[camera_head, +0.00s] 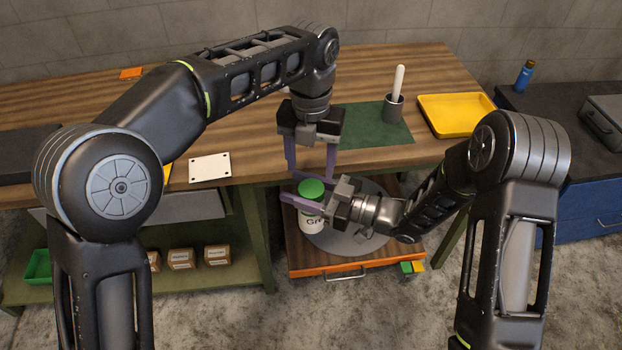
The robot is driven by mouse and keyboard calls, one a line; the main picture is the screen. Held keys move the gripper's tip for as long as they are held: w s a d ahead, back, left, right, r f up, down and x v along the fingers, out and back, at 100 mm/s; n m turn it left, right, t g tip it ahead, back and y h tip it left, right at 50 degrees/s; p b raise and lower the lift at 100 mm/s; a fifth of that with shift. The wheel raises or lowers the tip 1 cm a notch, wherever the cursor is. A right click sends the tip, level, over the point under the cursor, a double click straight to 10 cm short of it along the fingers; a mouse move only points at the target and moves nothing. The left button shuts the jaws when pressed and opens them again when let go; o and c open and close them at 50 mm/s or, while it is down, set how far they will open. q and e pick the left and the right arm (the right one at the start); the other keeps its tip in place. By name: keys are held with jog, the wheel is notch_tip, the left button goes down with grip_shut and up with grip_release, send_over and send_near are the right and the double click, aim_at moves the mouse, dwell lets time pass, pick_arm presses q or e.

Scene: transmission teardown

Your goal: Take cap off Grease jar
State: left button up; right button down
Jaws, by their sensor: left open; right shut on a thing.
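The grease jar (311,222) is white with dark lettering starting "Gr" and stands upright above the round grey plate on the low cart. Its green cap (311,188) is on top of it. My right gripper (303,202) comes in from the right and is shut on the jar, with its purple fingers around the body below the cap. My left gripper (311,168) points down from above, open, with its purple fingers near the cap. Whether the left fingers touch the cap cannot be told. The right gripper hides part of the jar.
The cart (350,262) with an orange front edge stands before the wooden workbench (255,165). On the bench are a green mat (375,145), a grey cup (393,108) holding a white-handled tool, and a yellow tray (455,132). A blue cabinet (585,210) stands at right.

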aim_at(311, 188)
pick_arm(q)
jog(key=shift+f, duration=3.35)
jog(key=c, duration=1.2)
jog(key=o, duration=1.5)
jog(key=shift+r, duration=2.3)
